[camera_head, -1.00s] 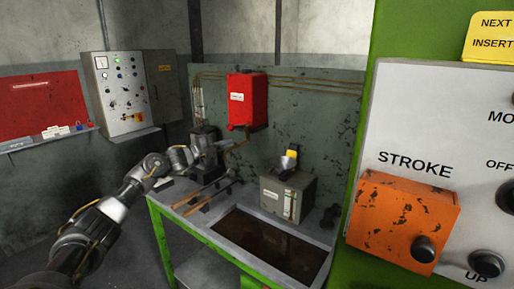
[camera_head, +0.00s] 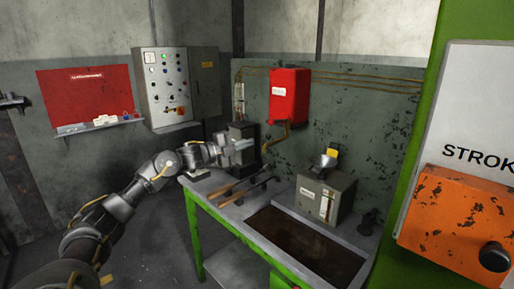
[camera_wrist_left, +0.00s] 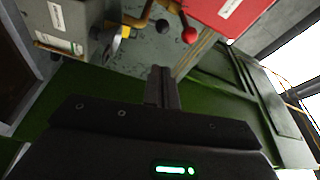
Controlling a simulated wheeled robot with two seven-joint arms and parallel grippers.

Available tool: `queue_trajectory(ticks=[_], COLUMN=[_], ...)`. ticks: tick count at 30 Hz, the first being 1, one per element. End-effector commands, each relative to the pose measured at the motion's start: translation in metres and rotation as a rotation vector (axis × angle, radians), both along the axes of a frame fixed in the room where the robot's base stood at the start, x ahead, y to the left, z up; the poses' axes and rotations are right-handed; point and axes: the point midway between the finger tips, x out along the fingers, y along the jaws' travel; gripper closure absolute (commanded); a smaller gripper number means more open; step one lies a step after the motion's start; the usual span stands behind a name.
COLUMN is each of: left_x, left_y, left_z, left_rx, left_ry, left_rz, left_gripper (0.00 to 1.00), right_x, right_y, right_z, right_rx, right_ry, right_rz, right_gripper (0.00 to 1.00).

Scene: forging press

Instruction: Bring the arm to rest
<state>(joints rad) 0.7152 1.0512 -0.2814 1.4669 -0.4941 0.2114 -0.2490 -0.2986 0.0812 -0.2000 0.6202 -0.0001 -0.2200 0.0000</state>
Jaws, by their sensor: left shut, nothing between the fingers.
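My left arm comes in from the lower left in the head view and reaches over the far left part of the green-framed bench (camera_head: 205,214). My left gripper (camera_head: 245,144) is at its end, in front of the bench's back panel and below left of the red box. Its outline blends with dark parts there. In the left wrist view the left gripper (camera_wrist_left: 162,86) has its fingers together, with nothing between them. My right gripper is not in view.
The bench carries long-handled tools (camera_head: 240,188), a grey box (camera_head: 326,197) with a yellow part on top, and a dark sunken tank (camera_head: 300,240). A red box (camera_head: 290,95) hangs behind. A control cabinet (camera_head: 164,85) is on the left, and an orange stroke box (camera_head: 465,220) is close at right.

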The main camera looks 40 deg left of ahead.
Motion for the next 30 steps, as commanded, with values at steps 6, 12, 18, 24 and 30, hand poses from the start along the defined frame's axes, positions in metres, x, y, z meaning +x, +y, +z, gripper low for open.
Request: queue_trajectory(ticks=[6,12,18,24,30], left_x=[-0.007,-0.008,-0.004,-0.01,-0.075], left_y=[0.006,0.007,-0.009,-0.079,-0.154], left_z=[0.0,0.0,-0.024,-0.135,-0.263], left_rx=[0.001,0.0,-0.017,-0.122,-0.315], left_ry=[0.0,0.0,0.034,0.208,0.478], left_rz=[0.001,0.002,0.009,0.091,0.278], left_gripper=[1.0,1.0,1.0,1.0,1.0], right_x=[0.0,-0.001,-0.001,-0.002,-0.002], right_y=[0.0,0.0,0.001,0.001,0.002], right_z=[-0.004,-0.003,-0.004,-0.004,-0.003], right_rx=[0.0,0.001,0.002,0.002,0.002], right_ry=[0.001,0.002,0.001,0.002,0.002], right_rz=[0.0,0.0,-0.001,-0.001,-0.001], right_gripper=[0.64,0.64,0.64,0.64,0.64])
